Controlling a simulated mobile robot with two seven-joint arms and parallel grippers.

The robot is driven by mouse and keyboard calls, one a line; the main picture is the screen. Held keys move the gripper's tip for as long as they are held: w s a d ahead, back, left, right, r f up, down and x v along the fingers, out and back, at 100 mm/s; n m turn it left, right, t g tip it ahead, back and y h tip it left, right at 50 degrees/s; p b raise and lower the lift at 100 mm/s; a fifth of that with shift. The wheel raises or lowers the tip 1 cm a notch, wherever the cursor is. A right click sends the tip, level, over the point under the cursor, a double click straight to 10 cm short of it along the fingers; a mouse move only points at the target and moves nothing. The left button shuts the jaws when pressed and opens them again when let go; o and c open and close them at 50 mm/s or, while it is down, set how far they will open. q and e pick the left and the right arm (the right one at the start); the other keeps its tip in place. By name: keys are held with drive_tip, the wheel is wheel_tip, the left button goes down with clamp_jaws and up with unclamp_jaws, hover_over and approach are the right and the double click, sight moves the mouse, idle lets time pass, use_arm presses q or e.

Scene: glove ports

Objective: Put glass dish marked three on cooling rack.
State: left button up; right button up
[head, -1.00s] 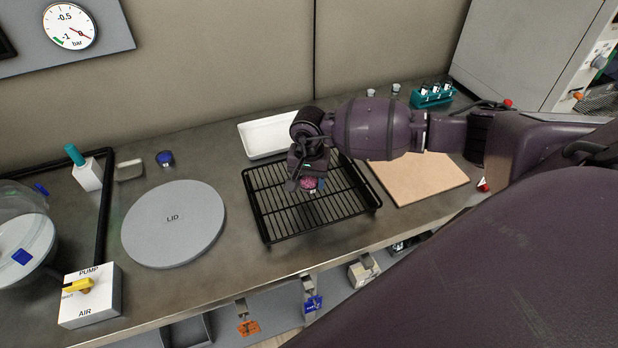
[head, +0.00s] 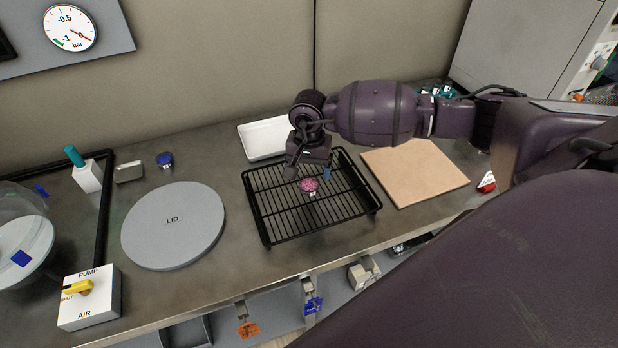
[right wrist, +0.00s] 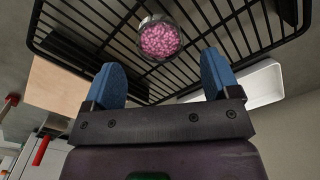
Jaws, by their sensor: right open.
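A small glass dish of pink beads (head: 309,185) stands on the black wire cooling rack (head: 262,214), near its middle. Its marking is too small to read. The dish also shows in the right wrist view (right wrist: 160,40), beyond the fingertips and apart from them. My right gripper (head: 308,172) is above the rack, just behind and over the dish. Its two blue fingers (right wrist: 162,75) are spread with nothing between them. My left gripper is not in view.
A white tray (head: 256,143) lies behind the rack and a tan board (head: 415,172) to its right. A grey round lid (head: 172,232), a blue-topped dish (head: 165,160) and a pump valve box (head: 90,305) stand to the left.

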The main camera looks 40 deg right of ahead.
sight(309, 188)
wheel_tip(309, 188, up, 8)
drive_tip(key=shift+f, duration=0.15)
idle(0.6)
drive_tip(key=shift+s, duration=0.15)
